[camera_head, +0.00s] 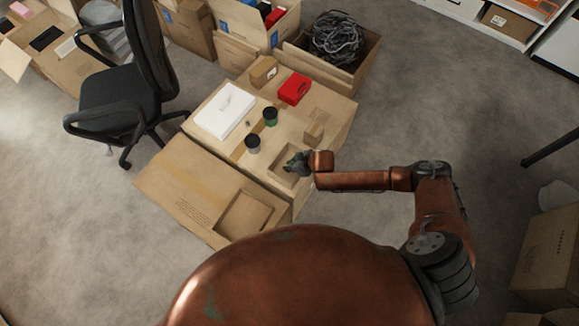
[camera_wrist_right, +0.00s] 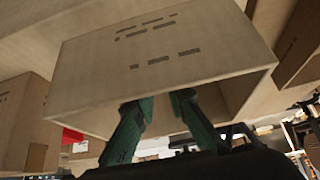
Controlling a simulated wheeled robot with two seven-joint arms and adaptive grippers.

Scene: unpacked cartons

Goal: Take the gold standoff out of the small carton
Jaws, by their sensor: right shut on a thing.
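The small open carton (camera_head: 278,174) stands near the front edge of the large carton top in the head view. My right gripper (camera_head: 297,162) is over it, its fingers reaching down into the opening. In the right wrist view the carton's printed wall (camera_wrist_right: 165,50) fills the upper middle. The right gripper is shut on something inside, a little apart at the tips. The gold standoff itself is not visible in either view. My left gripper is not in view.
A white box (camera_head: 224,110), two dark-lidded jars (camera_head: 270,117) (camera_head: 252,144), a red box (camera_head: 294,88) and small brown boxes (camera_head: 314,132) (camera_head: 263,71) share the large carton top. An office chair (camera_head: 125,95) stands at left. Open floor (camera_head: 440,110) lies at right.

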